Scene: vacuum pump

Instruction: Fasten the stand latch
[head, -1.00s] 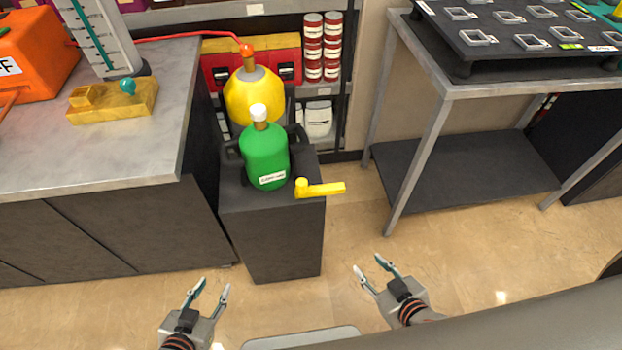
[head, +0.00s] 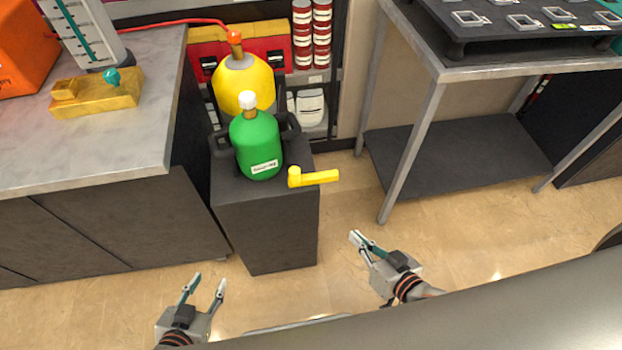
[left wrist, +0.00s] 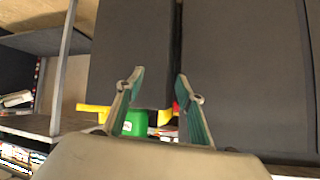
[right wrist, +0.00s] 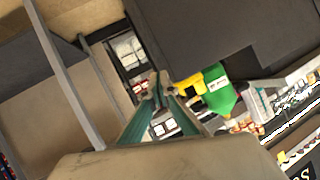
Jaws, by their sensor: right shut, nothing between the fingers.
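The yellow stand latch (head: 318,178) is a lever with a round knob, at the top right front corner of the dark grey stand (head: 262,235). Its arm points right, out past the stand's edge. Green (head: 258,145) and yellow (head: 243,85) bottles stand on top. The latch shows beyond the fingers in the left wrist view (left wrist: 92,107) and the right wrist view (right wrist: 190,84). My right gripper (head: 357,240) is shut and empty, below and right of the latch, apart from it. My left gripper (head: 208,281) is open and empty, left of the stand's foot.
A grey workbench (head: 90,150) with orange equipment (head: 22,55) is on the left. A metal-legged table (head: 480,70) with a lower shelf is on the right. Shelving is behind the stand. The floor (head: 345,290) between stand and right table is free.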

